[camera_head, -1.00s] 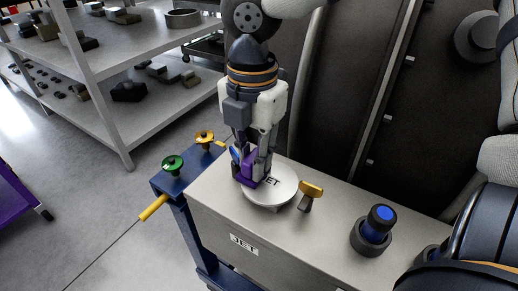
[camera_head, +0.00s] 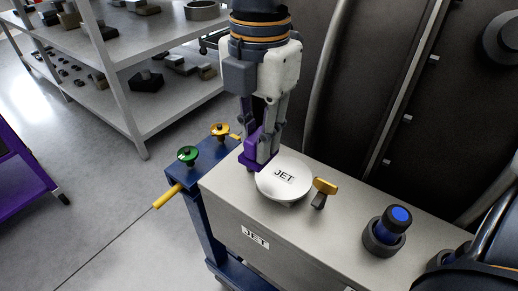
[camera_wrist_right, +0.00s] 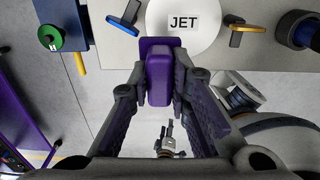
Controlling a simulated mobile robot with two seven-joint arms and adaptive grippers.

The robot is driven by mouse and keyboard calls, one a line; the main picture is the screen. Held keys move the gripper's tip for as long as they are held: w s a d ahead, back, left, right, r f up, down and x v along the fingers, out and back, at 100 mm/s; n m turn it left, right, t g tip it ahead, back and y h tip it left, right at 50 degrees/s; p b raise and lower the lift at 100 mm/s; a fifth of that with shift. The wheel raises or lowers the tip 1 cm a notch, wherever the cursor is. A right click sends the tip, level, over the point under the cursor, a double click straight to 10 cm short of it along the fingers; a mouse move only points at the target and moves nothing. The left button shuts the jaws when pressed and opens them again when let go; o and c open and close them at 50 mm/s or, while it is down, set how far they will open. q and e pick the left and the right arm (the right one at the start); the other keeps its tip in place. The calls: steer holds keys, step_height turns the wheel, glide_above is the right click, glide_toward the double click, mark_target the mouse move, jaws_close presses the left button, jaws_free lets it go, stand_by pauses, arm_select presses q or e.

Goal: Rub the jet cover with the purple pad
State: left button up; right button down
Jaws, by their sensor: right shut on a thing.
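The jet cover (camera_head: 284,190) is a round white disc labelled "JET" on top of the grey cabinet. My right gripper (camera_head: 264,155) is shut on the purple pad (camera_head: 257,146) at the cover's far left edge. In the right wrist view, the pad (camera_wrist_right: 159,80) sits between the fingers of the right gripper (camera_wrist_right: 160,90), and its far end overlaps the near rim of the cover (camera_wrist_right: 180,45). I cannot tell whether the pad touches the cover. My left gripper is not clearly in view.
A yellow-topped handle (camera_head: 325,187) stands right of the cover, and a blue-topped black cylinder (camera_head: 388,228) is farther right. Green (camera_head: 188,154) and yellow (camera_head: 219,131) knobs sit on the blue stand at left. Dark panels rise behind the cabinet (camera_head: 230,205).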

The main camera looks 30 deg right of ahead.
steer(key=shift+r, duration=0.25)
steer(key=shift+r, duration=1.5)
